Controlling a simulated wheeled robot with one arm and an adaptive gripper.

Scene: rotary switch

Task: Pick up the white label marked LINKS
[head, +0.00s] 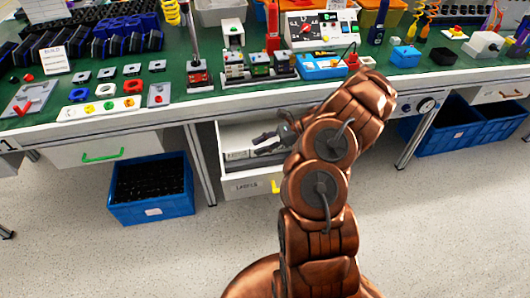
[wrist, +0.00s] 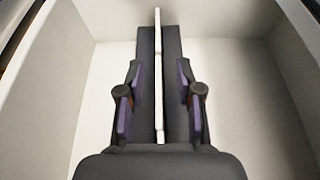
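In the wrist view, my gripper (wrist: 158,85) has its two dark fingers closed on a thin white label (wrist: 158,70), seen edge-on. The label's face is turned away, so I cannot read LINKS on it. Its upper edge sticks out slightly past the fingertips. In the head view, my gripper (head: 268,141) reaches into the open white drawer (head: 250,187) marked LABELS, under the bench. My arm partly hides the drawer there.
The wrist view shows pale drawer walls (wrist: 50,90) on both sides, with bare floor around the fingers. The bench top (head: 190,93) above holds switches and devices. A blue bin (head: 150,210) stands on the floor to the left.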

